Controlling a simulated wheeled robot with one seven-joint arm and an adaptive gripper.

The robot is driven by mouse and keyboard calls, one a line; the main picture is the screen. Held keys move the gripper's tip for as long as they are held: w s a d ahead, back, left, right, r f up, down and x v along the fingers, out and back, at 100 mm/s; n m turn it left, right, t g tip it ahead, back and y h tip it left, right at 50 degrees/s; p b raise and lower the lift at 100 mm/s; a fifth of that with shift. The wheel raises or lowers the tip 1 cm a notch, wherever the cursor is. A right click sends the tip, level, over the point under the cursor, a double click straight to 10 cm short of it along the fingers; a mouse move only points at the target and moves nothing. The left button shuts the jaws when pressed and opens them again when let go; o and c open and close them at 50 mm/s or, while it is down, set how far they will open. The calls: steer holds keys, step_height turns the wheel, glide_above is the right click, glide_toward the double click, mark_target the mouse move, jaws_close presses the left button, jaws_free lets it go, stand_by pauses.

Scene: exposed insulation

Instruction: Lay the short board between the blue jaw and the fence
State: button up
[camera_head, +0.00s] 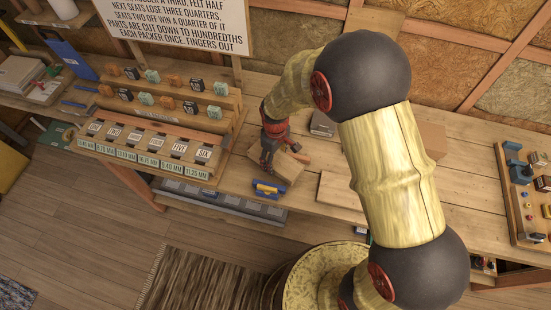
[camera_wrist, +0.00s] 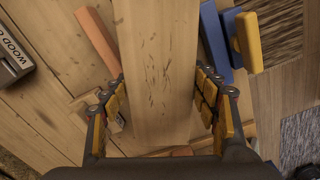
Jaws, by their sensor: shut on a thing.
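My gripper (camera_head: 271,158) is shut on a pale short board (camera_head: 288,168). In the wrist view, the gripper (camera_wrist: 162,92) has its yellow-padded fingers on either side of the board (camera_wrist: 152,55), which runs out ahead of the fingers. The blue jaw (camera_wrist: 214,38), with a yellow bar beside it, lies just right of the board; in the head view the blue and yellow piece (camera_head: 268,189) is near the bench's front edge. A reddish wooden strip (camera_wrist: 98,42), possibly the fence, lies left of the board. I cannot tell whether the board touches the bench.
Left stands a stepped rack (camera_head: 165,110) with small blocks and numbered slots. A flat pale panel (camera_head: 342,191) lies right of the board. A grey box (camera_head: 322,124) is behind it. A tray of small parts (camera_head: 525,195) is at far right.

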steer(key=shift+f, duration=0.25)
steer(key=o, duration=1.4)
step_height(320, 180, up, 13)
steer(key=p, duration=0.1)
step_height(320, 180, up, 9)
steer(key=m+t, duration=0.1)
steer(key=m, duration=0.1)
glide_above(276, 158)
steer(key=s+d, duration=0.2)
steer(key=d, duration=0.2)
steer(key=s+d+r+m+t, duration=0.1)
steer(key=s+d+r+m, duration=0.1)
steer(key=s, duration=0.4)
steer(key=s+d+r+m+t, duration=0.2)
steer(key=s+d+r+m, duration=0.1)
steer(key=s+r, duration=0.3)
steer(key=s+d+r+m+t, duration=0.1)
steer(key=s+d+r+m, duration=0.1)
steer(key=s+d+r, duration=0.3)
steer(key=shift+s+r+m+t, duration=0.3)
steer(key=shift+s+r, duration=0.3)
steer(key=shift+r, duration=0.1)
